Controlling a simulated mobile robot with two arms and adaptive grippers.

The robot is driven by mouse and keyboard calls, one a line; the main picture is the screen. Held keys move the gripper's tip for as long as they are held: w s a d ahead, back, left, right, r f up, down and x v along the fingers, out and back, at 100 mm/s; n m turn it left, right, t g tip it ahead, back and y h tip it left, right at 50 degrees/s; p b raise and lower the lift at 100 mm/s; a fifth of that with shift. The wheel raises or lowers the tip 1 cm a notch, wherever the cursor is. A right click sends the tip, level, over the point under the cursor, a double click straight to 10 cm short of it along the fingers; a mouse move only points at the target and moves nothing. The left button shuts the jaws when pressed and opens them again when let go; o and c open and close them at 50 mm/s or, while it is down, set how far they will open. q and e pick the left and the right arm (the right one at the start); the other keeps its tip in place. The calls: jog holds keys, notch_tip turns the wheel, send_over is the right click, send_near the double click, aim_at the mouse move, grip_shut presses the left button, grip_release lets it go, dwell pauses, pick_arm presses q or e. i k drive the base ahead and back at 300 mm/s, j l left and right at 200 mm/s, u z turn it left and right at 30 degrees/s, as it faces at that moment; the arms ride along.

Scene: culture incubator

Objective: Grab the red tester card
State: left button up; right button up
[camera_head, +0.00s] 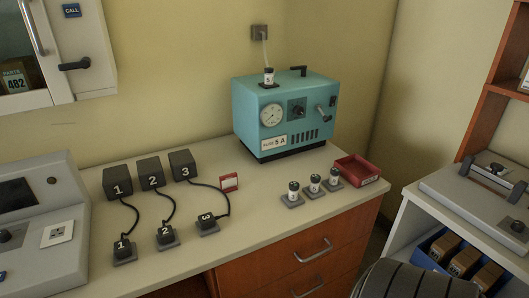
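A small red card (229,182) with a white face stands upright on the counter, to the right of the black box numbered 3 (182,163). It is the only red card I see, and I take it as the tester card. A cable from box 3 runs close beside it on the left; I cannot tell if they touch. Neither of my grippers is in view.
Black boxes 1 (118,181) and 2 (150,171) have cables to numbered plugs in front. A teal machine (284,112) stands behind. Small jars (314,184) and a red tray (360,171) are at right. The front middle counter (255,222) is clear.

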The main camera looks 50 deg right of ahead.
aim_at(229, 183)
jog(key=l+z, duration=0.1)
jog(key=z, duration=1.15)
